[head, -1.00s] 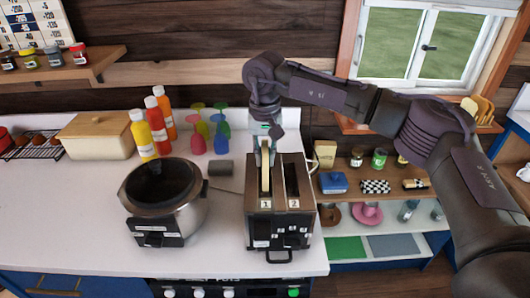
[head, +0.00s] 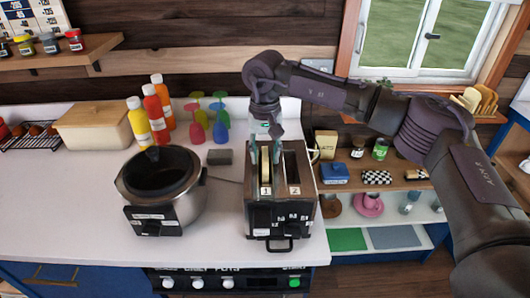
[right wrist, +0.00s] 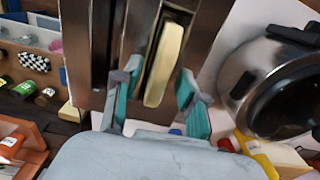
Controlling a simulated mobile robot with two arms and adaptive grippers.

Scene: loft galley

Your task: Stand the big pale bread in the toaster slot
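The big pale bread (head: 265,172) stands on edge in the left slot, marked 1, of the dark toaster (head: 280,215). The right wrist view shows the bread (right wrist: 165,62) inside the long slot, its upper part sticking out. My right gripper (head: 265,156) is directly above the toaster, pointing down. Its teal fingers are spread on either side of the bread, with a gap on each side in the right wrist view (right wrist: 155,98). The slot marked 2 looks empty. The bread's lower part is hidden in the toaster. My left gripper is out of view.
A round cooker (head: 160,190) stands left of the toaster. A dark grey block (head: 219,157), colored glasses (head: 220,125), sauce bottles (head: 155,108) and a bread box (head: 93,128) are farther back. A low shelf unit (head: 385,187) is at the right. The front left counter is clear.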

